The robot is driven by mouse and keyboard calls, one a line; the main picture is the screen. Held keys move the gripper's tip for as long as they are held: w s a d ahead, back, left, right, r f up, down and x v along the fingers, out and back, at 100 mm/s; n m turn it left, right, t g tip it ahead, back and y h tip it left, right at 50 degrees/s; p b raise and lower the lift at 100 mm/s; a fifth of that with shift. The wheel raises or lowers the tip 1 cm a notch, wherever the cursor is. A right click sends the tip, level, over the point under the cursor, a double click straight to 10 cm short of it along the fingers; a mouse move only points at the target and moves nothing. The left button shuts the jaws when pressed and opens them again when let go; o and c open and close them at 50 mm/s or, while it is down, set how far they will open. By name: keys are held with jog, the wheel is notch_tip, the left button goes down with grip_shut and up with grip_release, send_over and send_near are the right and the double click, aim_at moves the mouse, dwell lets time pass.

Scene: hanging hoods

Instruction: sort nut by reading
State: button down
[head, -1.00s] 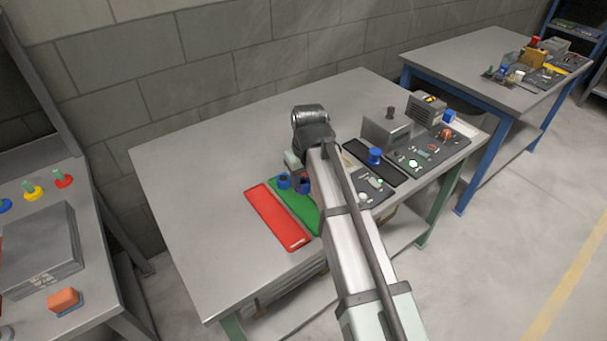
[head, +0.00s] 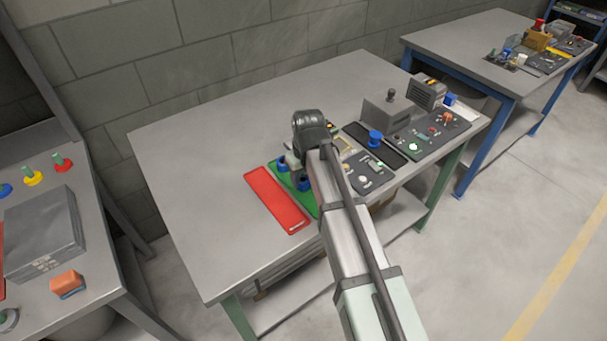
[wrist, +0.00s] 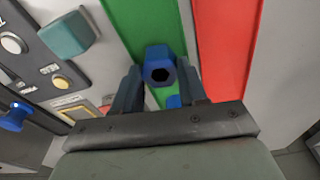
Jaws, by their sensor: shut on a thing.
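A blue hexagonal nut with a dark hole (wrist: 158,66) sits between my fingertips in the wrist view. Whether the nut touches the strip I cannot tell. A second blue nut (head: 282,164) is at the far part of the green strip (head: 307,209). In the wrist view, it shows partly hidden between my fingers (wrist: 173,101). A long red tray (head: 275,200) lies beside the green strip and is empty.
Right of the green strip is a dark panel with buttons (head: 370,178). Beyond it are a black strip with a blue knob-like piece (head: 375,137), a grey box with a knob (head: 390,110) and a grey device (head: 427,92). The table (head: 200,170) is bare left of the red tray.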

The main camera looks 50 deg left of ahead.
aim_at(307, 184)
jog(key=shift+f, duration=0.5)
dwell(0.4)
jog(key=c, duration=0.5)
grip_release()
jog(key=shift+r, duration=0.1)
jog(key=r, duration=0.4)
jog(key=d+r, duration=0.1)
jog(key=r, duration=0.8)
jog(key=shift+s+d+r, duration=0.1)
jog(key=shift+d+r, duration=0.15)
jog(key=shift+d, duration=0.1)
